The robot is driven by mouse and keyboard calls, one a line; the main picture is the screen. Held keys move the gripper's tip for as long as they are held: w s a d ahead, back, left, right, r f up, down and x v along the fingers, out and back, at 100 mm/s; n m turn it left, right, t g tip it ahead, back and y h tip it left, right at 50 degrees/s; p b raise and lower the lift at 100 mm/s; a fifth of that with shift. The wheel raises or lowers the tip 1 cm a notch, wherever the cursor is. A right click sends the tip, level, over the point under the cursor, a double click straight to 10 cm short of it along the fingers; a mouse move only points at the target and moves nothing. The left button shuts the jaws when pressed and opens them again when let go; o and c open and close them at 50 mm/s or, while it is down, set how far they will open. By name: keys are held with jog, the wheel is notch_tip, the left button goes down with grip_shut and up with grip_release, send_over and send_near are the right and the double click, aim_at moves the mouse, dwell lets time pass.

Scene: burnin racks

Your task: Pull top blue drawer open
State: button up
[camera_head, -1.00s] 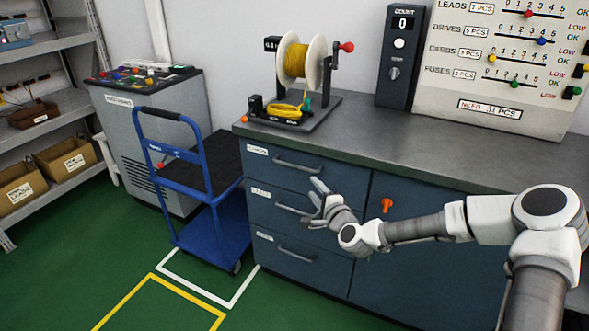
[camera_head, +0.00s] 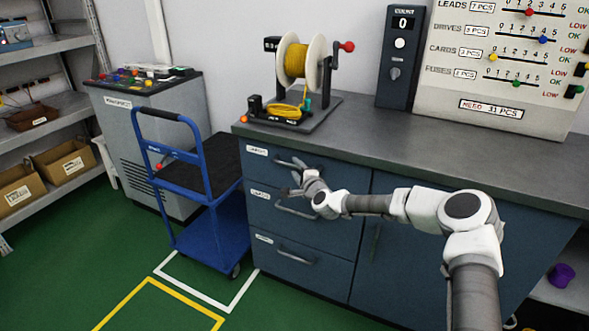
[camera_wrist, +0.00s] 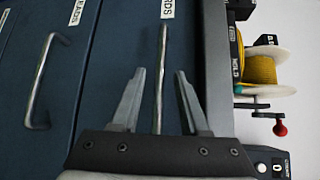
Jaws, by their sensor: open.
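The top blue drawer (camera_head: 262,170) is at the upper left of the blue cabinet and looks closed. It carries a grey bar handle (camera_head: 287,162), which also shows in the wrist view (camera_wrist: 162,50). My gripper (camera_head: 293,177) is at this handle, its right part hidden by the hand in the head view. In the wrist view, my open gripper (camera_wrist: 160,76) has one finger on each side of the bar, with gaps on both sides. The second drawer's handle (camera_wrist: 42,82) stands to the left in the wrist view.
The grey worktop (camera_head: 400,145) overhangs the drawers and carries a yellow wire spool (camera_head: 295,61). A blue cart (camera_head: 208,246) stands close to the cabinet's left side. Green floor (camera_head: 130,240) is clear in front. A purple spool (camera_head: 562,275) sits at the lower right.

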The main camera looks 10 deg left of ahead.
jog(key=shift+x, duration=1.15)
grip_shut()
dwell(0.7)
